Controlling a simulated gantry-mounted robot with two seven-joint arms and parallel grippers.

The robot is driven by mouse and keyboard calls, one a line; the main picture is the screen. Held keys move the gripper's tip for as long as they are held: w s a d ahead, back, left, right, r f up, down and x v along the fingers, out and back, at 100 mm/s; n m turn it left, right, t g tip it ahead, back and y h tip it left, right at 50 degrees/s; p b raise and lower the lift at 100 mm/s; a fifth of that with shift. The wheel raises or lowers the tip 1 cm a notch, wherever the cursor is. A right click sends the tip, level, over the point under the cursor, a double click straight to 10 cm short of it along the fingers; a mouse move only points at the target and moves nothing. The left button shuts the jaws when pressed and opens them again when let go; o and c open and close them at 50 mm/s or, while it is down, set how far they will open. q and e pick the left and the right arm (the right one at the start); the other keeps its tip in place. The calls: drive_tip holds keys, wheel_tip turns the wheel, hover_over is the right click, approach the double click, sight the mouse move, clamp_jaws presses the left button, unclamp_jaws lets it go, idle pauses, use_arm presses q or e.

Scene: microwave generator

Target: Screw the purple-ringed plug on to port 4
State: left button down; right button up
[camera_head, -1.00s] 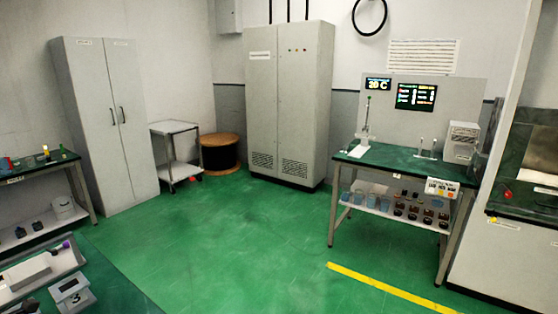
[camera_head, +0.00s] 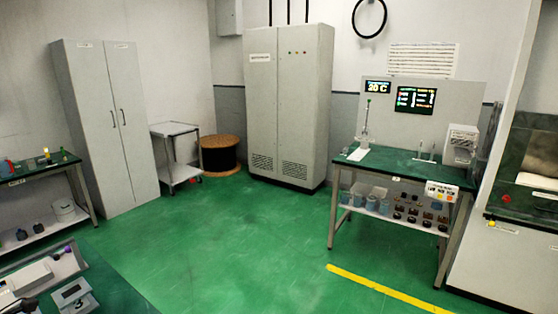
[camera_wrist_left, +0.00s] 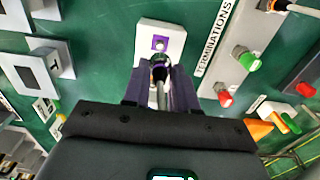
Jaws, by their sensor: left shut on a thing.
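In the left wrist view, my left gripper (camera_wrist_left: 160,88) has its dark fingers closed around a slim dark plug (camera_wrist_left: 159,73) with a grey cable or stem behind it. Straight ahead of the plug is a pale plate (camera_wrist_left: 172,32) with a purple square (camera_wrist_left: 160,43) around a small fitting. I cannot tell whether the plug touches this fitting. The plug's own ring is mostly hidden by the fingers. No port clearly marked 4 can be made out. My right gripper is not in view.
A TERMINATIONS label (camera_wrist_left: 215,40) lies right of the plate. A green cap (camera_wrist_left: 250,62) and a red cap (camera_wrist_left: 225,99) stand on a grey strip beyond it. Grey box-like units (camera_wrist_left: 42,73) stand left. The green bench (camera_head: 115,290) shows at lower left in the head view.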

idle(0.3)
use_arm(q)
drive_tip(key=shift+w+d+f+b, duration=0.15)
drive_tip(key=shift+w+d, duration=0.1)
drive_tip(key=shift+d, duration=0.55)
drive_tip(key=shift+w+d+b, duration=0.1)
drive_tip(key=shift+w+d, duration=0.1)
drive_tip(key=shift+d, duration=0.6)
drive_tip(key=shift+w+d+f+b, duration=0.15)
drive_tip(key=shift+w+d, duration=0.1)
drive_tip(key=shift+d, duration=0.55)
drive_tip(key=shift+r, duration=0.1)
drive_tip(key=shift+w+d+f+b, duration=0.1)
drive_tip(key=shift+w+d+b, duration=0.15)
drive_tip(key=shift+d, duration=0.55)
drive_tip(key=shift+w+d+f+b, duration=0.1)
drive_tip(key=shift+w+d+b, duration=0.1)
drive_tip(key=shift+d, duration=0.6)
drive_tip(key=shift+w+d+b, duration=0.2)
drive_tip(key=shift+w+d, duration=0.05)
drive_tip(key=shift+d, duration=0.55)
